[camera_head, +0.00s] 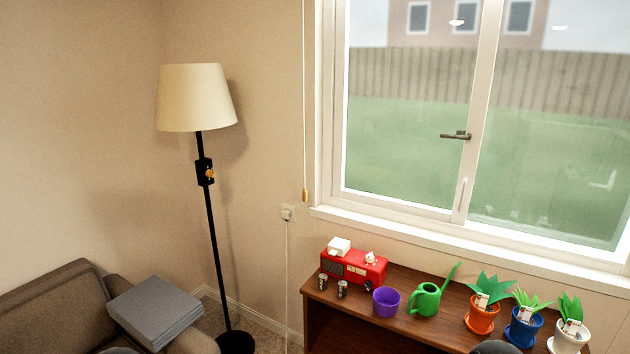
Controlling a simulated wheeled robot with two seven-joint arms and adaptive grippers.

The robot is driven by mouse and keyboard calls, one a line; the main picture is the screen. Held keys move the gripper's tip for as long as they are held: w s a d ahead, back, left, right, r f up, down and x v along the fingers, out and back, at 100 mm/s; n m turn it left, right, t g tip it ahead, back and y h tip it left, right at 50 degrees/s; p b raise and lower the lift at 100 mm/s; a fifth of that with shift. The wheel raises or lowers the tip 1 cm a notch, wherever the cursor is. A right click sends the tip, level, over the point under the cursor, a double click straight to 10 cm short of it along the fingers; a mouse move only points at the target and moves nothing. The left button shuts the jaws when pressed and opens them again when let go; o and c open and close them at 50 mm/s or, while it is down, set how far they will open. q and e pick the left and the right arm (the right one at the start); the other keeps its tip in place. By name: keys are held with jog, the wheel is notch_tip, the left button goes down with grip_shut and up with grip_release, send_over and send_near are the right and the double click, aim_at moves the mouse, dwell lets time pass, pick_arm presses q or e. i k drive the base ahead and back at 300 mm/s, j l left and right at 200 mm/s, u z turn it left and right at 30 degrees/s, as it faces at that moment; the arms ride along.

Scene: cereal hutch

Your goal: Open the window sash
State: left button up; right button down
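The window sash (484,75) is a white-framed pane in the wall at the upper right, and its upright stile stands in the middle of the window. A dark lever handle (456,135) lies level on this stile, pointing left. A small white pull (462,194) sits lower on the same stile. The sash looks shut, with no gap that I can see. Neither of my grippers shows in the head view, and nothing touches the window or its handle.
A wooden hutch (405,336) stands below the window, holding a red radio (353,267), purple cup (386,302), green watering can (428,299) and potted plants (482,318). A cord (304,100) hangs left of the window. A floor lamp (196,97) and sofa (55,310) stand left.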

aim_at(492, 10)
jog(key=i+l, duration=0.2)
jog(key=i, duration=0.25)
jog(key=i+l, duration=0.15)
jog(key=i, duration=0.25)
